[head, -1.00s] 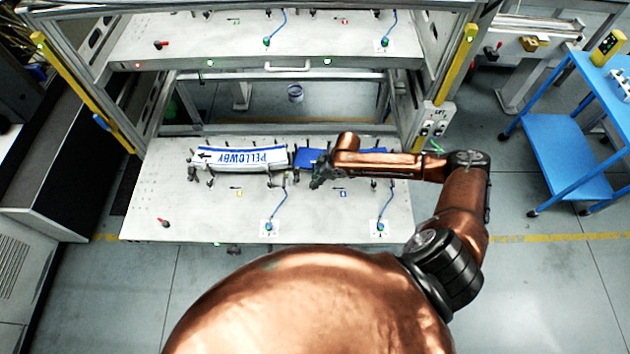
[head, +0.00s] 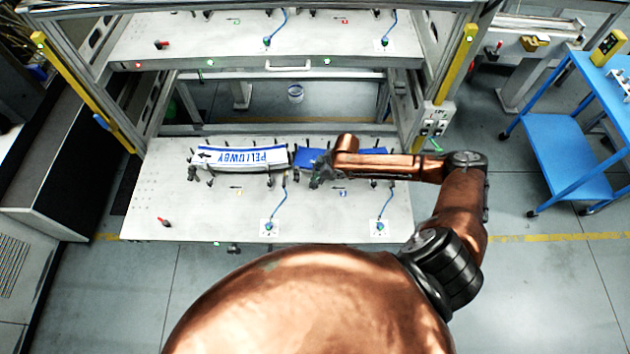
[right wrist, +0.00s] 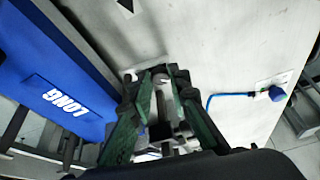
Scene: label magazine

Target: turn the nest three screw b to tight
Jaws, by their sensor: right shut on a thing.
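My right gripper (head: 317,180) is over the lower white plate (head: 200,222), at the left end of the blue label stack (head: 308,156). In the right wrist view its two green-grey fingers (right wrist: 160,92) are closed around a small round metal part, apparently a screw head (right wrist: 160,78). The fingers hide most of that part, and I cannot read which screw it is. The blue label piece (right wrist: 55,85) with white letters "LONG" lies to the left of the fingers. My left gripper is not in view.
A white and blue "PELLOWBY" label stack (head: 240,156) lies left of my gripper. Blue cables (head: 279,207) run to green-lit fittings on the plate. A second white plate (head: 190,40) is above, and yellow posts flank the frame. The plate's front left is mostly clear.

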